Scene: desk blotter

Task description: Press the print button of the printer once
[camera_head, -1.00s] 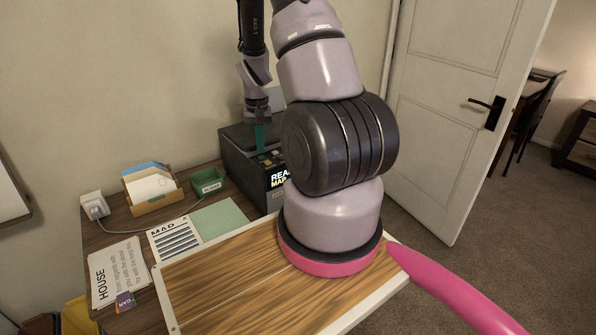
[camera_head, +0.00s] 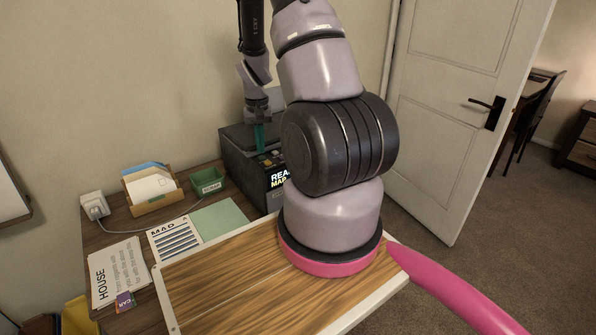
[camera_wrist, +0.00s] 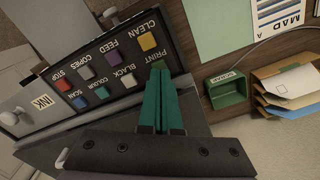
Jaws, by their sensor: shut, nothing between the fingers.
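The printer (camera_head: 240,165) is a dark box at the back of the desk. In the wrist view its button panel (camera_wrist: 185,60) shows labelled buttons in two rows, with the labels upside down. The PRINT label sits near the panel's edge, and a lighter green patch, apparently the print button (camera_wrist: 159,64), shows right at my fingertips. My gripper (camera_wrist: 160,72) has teal fingers, shut and empty, pointing at that spot and hiding part of it. It also shows over the printer in the head view (camera_head: 260,138). I cannot tell whether the tips touch the button.
Neighbouring buttons are the yellow clean button (camera_wrist: 147,41) and the grey black button (camera_wrist: 129,80). A green scrap tray (camera_head: 207,181), an envelope holder (camera_head: 151,188) and papers (camera_head: 118,270) lie on the desk left of the printer. A white door (camera_head: 450,110) stands at right.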

